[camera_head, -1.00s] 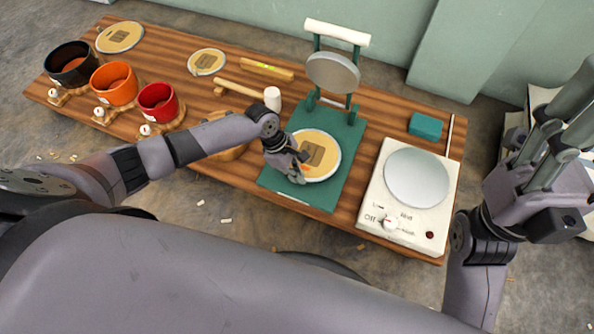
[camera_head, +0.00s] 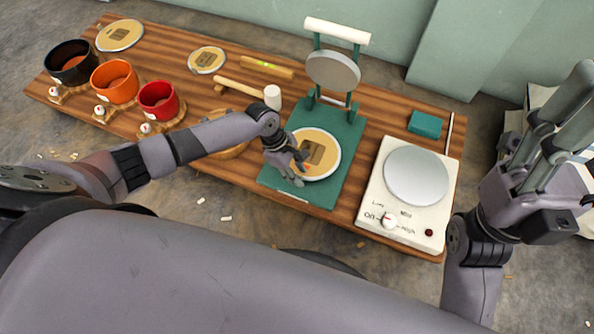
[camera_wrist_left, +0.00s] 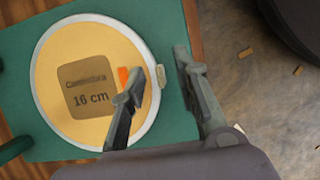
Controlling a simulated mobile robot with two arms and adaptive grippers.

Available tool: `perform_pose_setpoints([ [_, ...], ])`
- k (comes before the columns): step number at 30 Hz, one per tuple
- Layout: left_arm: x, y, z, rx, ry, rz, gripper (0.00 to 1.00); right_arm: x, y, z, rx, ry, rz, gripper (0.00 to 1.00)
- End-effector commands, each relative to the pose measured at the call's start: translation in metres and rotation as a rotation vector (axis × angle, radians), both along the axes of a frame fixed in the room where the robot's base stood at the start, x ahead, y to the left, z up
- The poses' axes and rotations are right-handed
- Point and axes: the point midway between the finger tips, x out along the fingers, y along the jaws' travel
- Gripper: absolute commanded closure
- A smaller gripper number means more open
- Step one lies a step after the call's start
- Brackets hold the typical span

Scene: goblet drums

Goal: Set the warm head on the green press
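A round tan drum head (camera_head: 325,144) with a pale rim and a brown label lies flat on the base of the green press (camera_head: 344,184). The head also shows in the left wrist view (camera_wrist_left: 65,115), with "16 cm" on its label and an orange mark by its edge. My left gripper (camera_head: 301,172) is open at the head's near left edge. In the left wrist view its fingers (camera_wrist_left: 160,86) are spread, one over the head and one beyond its rim, with a small rim tab between them. My right gripper (camera_head: 548,112) is open and empty at the right.
The press's round plate (camera_head: 333,70) is raised behind the head. A white hot plate (camera_head: 381,208) with a bare grey disc stands right of the press. Black, orange and red drums (camera_head: 157,100), two other heads (camera_head: 120,37) and a mallet (camera_head: 272,97) lie left. A teal block (camera_head: 425,125) lies behind the hot plate.

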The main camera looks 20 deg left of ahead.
Motion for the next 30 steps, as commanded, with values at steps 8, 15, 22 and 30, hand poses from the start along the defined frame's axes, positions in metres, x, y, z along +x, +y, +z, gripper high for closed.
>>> perform_pose_setpoints([
  [8,0.001,0.015,0.034,0.001,-0.004,-0.001,0.71,0.000,0.000,0.000,0.001,0.001,0.000,0.48],
  [15,0.001,0.035,0.081,0.001,-0.003,0.000,0.71,-0.001,0.000,0.000,0.000,0.001,0.001,0.48],
  [22,0.001,0.045,0.106,0.000,0.000,0.000,0.71,-0.001,0.000,0.000,0.000,0.000,0.001,0.48],
  [30,0.001,0.046,0.110,-0.001,0.000,0.000,0.71,-0.001,0.000,0.000,0.000,0.000,0.001,0.48],
])
